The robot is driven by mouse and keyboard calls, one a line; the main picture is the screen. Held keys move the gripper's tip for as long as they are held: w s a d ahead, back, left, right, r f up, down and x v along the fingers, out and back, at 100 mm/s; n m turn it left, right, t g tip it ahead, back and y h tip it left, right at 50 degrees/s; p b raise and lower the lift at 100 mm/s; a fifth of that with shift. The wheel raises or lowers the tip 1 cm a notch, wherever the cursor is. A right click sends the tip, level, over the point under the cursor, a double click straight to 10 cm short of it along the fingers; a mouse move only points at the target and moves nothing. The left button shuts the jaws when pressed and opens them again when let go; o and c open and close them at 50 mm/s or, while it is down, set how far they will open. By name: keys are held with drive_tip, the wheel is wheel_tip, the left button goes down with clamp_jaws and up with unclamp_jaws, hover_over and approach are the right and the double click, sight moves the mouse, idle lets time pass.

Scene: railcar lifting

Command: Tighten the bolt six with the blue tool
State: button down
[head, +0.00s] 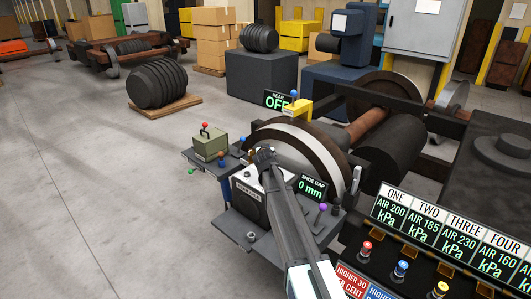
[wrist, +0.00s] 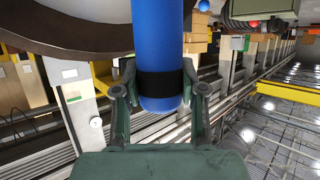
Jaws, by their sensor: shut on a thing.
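The blue tool (wrist: 160,50) shows in the wrist view as a thick blue cylinder with a black band, running up out of the picture. My gripper (wrist: 160,88) is shut on it at the black band, one finger on each side. The tool's far end is out of the wrist view. In the head view my gripper (head: 265,157) is in front of the large wheel (head: 310,140), above the grey stand with the white-topped box. The tool cannot be made out there. I cannot tell which bolt is bolt six.
A shoe gap display (head: 311,187) reading 0 mm stands just right of my arm. A green box (head: 209,142) with a red knob sits on a small shelf to the left. A panel with pressure readouts (head: 450,235) and coloured knobs fills the lower right.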

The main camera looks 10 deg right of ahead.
drive_tip(key=shift+f+b, duration=1.65)
drive_tip(key=shift+b, duration=0.4)
idle(3.4)
drive_tip(key=shift+r, duration=0.1)
drive_tip(key=shift+r+p, duration=1.15)
drive_tip(key=shift+r, duration=2.35)
